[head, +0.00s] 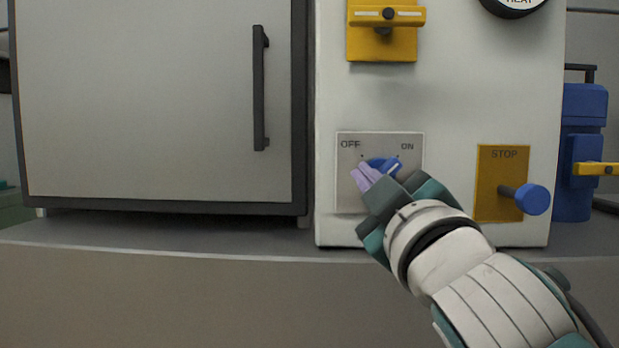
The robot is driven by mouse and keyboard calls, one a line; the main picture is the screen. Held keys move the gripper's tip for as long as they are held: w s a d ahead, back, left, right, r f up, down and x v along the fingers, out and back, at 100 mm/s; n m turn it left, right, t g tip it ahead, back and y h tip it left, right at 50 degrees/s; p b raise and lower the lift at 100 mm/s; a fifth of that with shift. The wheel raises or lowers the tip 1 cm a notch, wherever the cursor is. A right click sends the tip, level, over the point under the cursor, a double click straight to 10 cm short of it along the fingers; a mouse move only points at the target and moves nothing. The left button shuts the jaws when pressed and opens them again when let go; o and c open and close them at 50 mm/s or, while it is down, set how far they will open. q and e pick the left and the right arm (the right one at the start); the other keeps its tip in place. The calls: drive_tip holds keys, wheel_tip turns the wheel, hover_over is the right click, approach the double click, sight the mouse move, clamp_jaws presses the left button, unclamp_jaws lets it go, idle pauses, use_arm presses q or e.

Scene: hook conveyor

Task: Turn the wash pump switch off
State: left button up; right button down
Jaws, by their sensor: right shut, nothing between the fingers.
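The switch is a blue rotary knob (382,163) on a grey plate (345,190) marked OFF at the left and ON at the right. A pale mark on the knob lies at its right side, toward ON. My right gripper (364,176) is shut and empty, its lilac fingertips just left of and below the knob, in front of the plate. I cannot tell whether the fingertips touch the knob. The gripper hides the lower part of the knob and plate. My left gripper is not in view.
A yellow STOP plate (490,200) with a blue knob on a stem (532,199) stands right of my right arm. A yellow latch (385,20) is above the switch. A grey cabinet door (150,100) with a dark handle (261,90) is at left. A blue canister (583,110) is at right.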

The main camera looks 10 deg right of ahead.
drive_tip(key=shift+p, duration=0.3)
drive_tip(key=shift+n, duration=0.4)
drive_tip(key=shift+n+y+p, duration=0.4)
drive_tip(key=shift+n+p, duration=0.2)
drive_tip(key=shift+p, duration=0.15)
drive_tip(key=n+g+p, duration=0.1)
drive_tip(key=n+p, duration=0.4)
drive_tip(key=d+f+n+g+p, duration=0.1)
drive_tip(key=n+g+p, duration=0.1)
drive_tip(key=n+p, duration=0.3)
drive_tip(key=d+f+n+g+p, duration=0.1)
drive_tip(key=n+g+p, duration=0.1)
drive_tip(key=n+p, duration=0.3)
drive_tip(key=shift+s+n+h+p, duration=0.3)
drive_tip(key=shift+h+p, duration=0.1)
drive_tip(key=shift+p, duration=0.85)
drive_tip(key=shift+d+f, duration=0.1)
